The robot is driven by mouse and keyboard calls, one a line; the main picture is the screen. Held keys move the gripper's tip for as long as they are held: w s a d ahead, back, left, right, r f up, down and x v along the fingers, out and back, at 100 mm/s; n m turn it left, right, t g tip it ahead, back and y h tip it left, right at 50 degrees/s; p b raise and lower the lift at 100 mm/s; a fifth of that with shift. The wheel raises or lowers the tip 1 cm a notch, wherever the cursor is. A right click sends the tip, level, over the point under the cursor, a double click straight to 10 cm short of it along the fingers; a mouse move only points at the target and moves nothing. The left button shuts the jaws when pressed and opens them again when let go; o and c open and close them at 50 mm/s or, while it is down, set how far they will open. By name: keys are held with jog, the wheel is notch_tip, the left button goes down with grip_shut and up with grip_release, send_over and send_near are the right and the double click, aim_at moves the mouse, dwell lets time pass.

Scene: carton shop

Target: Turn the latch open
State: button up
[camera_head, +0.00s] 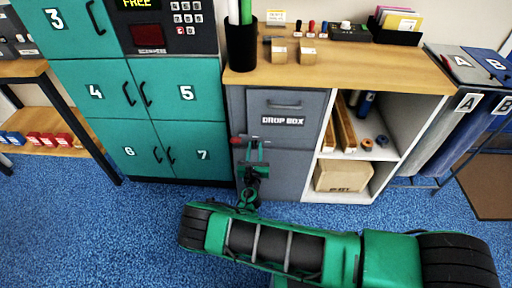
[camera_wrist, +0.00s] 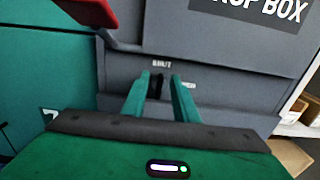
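The grey cabinet has a lower door (camera_head: 275,171) under the panel labelled DROP BOX (camera_head: 283,120). A red lever (camera_head: 236,140) is at the door's upper left; it also shows at the top left of the wrist view (camera_wrist: 92,12). A small label reading SHUT (camera_wrist: 161,64) is on the grey face, below and right of the lever. My gripper (camera_head: 255,148) is in front of the door, its green fingers (camera_wrist: 160,80) apart. A small dark upright part (camera_wrist: 155,86) shows between the fingers; I cannot tell whether it is the latch or whether they touch it.
Teal numbered lockers (camera_head: 135,90) stand to the left. Open shelves (camera_head: 385,145) with a carton (camera_head: 343,175) are to the right. The wooden top (camera_head: 400,68) holds a pen cup (camera_head: 241,45) and small boxes. Blue carpet (camera_head: 130,225) is clear at the front left.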

jog(key=shift+w, duration=0.6)
